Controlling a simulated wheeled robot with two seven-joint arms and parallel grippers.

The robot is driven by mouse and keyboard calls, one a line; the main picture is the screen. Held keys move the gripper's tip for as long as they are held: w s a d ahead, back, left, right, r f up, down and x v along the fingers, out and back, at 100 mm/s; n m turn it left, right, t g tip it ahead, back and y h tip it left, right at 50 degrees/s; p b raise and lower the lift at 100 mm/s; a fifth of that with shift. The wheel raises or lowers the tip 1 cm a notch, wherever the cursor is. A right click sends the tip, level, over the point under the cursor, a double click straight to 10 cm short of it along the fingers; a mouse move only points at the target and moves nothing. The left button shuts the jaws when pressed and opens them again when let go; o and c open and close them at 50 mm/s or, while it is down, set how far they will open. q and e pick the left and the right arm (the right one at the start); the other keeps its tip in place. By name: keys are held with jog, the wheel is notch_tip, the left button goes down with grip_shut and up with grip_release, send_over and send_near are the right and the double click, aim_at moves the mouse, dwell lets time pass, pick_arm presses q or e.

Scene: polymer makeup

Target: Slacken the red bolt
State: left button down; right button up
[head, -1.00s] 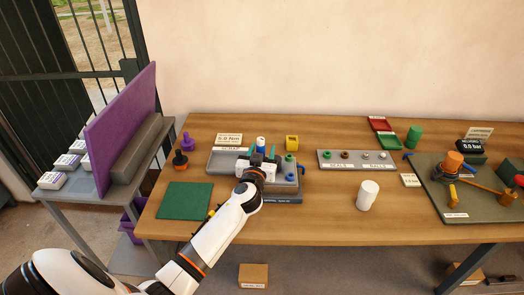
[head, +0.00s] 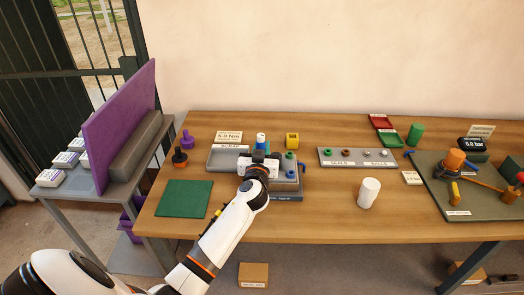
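My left gripper (head: 261,158) is over a grey fixture block (head: 287,195) on the table, seen from behind. Its fingertips are hidden by the wrist and hand, so what lies between them does not show. A green bolt head (head: 290,156) and blue bolt heads (head: 289,174) show at the block's right side. I see no red bolt on the block; the gripper covers part of it. A small red knob (head: 520,177) shows at the right edge, on the green-grey board. My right gripper is not in view.
A grey tray (head: 216,160) lies left of the block, with a bottle (head: 261,141) behind. A green mat (head: 184,198) lies front left.

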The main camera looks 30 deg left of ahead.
pick_arm(q)
jog(key=shift+n+g+y+b, duration=0.3)
jog(key=shift+n+y+b, duration=0.1)
jog(key=shift+y+b, duration=0.15)
jog(key=shift+s+a+n+g+y+b, duration=0.1)
jog(key=shift+n+g+y+b, duration=0.45)
jog(key=shift+b, duration=0.4)
jog(key=shift+s+a+n+g+y+b, duration=0.1)
jog(key=shift+n+g+y+b, duration=0.2)
jog(key=shift+y+b, duration=0.5)
jog(key=shift+n+g+b, duration=0.25)
jog(key=shift+n+b, duration=0.1)
jog(key=shift+b, duration=0.6)
jog(key=c, duration=1.1)
grip_release()
jog(key=shift+y, duration=0.3)
jog(key=shift+f, duration=0.1)
